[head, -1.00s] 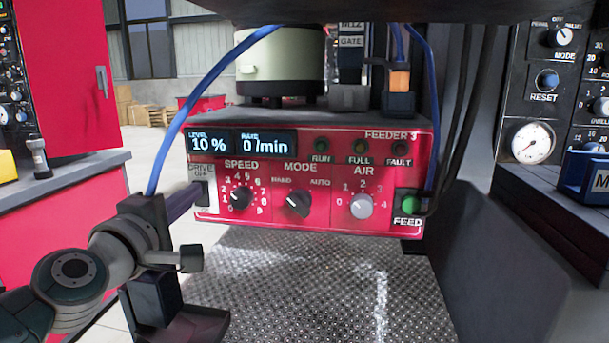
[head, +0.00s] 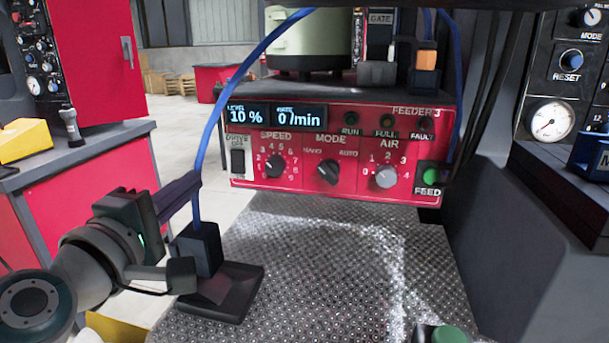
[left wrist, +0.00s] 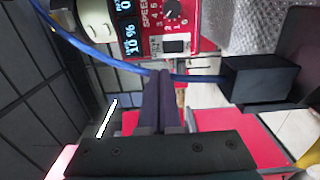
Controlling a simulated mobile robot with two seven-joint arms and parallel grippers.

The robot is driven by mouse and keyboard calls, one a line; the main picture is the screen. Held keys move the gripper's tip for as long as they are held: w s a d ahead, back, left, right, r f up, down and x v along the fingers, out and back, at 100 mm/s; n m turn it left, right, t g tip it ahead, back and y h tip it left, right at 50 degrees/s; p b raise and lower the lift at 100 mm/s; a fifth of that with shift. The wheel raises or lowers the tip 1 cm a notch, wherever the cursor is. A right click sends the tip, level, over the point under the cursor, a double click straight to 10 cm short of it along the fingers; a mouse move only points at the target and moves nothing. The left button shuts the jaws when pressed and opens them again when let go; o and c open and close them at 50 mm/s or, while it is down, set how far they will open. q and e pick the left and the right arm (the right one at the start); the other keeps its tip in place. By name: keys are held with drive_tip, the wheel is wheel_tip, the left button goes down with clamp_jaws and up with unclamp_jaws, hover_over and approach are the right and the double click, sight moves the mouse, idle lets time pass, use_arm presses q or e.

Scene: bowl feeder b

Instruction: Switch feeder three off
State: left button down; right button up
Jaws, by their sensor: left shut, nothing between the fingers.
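The red control panel of feeder 3 (head: 300,180) faces me, its name printed at upper right. The black drive switch (head: 238,161) sits at its left edge under the lettering "DRIVE OFF"; it also shows in the left wrist view (left wrist: 174,46). I cannot tell which way its rocker is tipped. The display (head: 276,115) reads level 10 % and rate 0/min. The run lamp (head: 351,119) looks dark. My left gripper (head: 197,181) is shut and empty, left of the switch and apart from it. My right gripper is not in view.
A blue cable (head: 215,110) hangs close by my left fingers, down to a black block (head: 197,248) on a dark base. Speed (head: 275,166), mode (head: 328,172) and air (head: 386,176) knobs and a green feed button (head: 431,174) share the panel. The textured plate (head: 330,270) in front is largely bare.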

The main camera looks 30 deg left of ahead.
use_arm(q)
drive_tip(key=shift+v, duration=1.1)
drive_tip(key=shift+r, duration=0.1)
drive_tip(key=s+d+r+m+g+h+p, duration=0.1)
drive_tip(key=d+m+g+h+p, duration=0.3)
drive_tip(key=d+m, duration=0.35)
drive_tip(key=s+d+r+m+g+h+p, duration=0.1)
drive_tip(key=s+d+r+m+h+p, duration=0.1)
drive_tip(key=d+m+h+p, duration=0.4)
drive_tip(key=s+d+r+m+g+y+p, duration=0.2)
drive_tip(key=s+m+g+y+p, duration=0.3)
drive_tip(key=s+m+g, duration=0.75)
wheel_tip(320, 180, up, 36)
drive_tip(key=s+n+t+p, duration=0.2)
drive_tip(key=t+p, duration=0.1)
drive_tip(key=p, duration=3.3)
drive_tip(key=shift+a+r+n+t+h+p, duration=0.15)
drive_tip(key=shift+a+n+t+h+p, duration=0.05)
drive_tip(key=shift+n+t+h+p, duration=0.15)
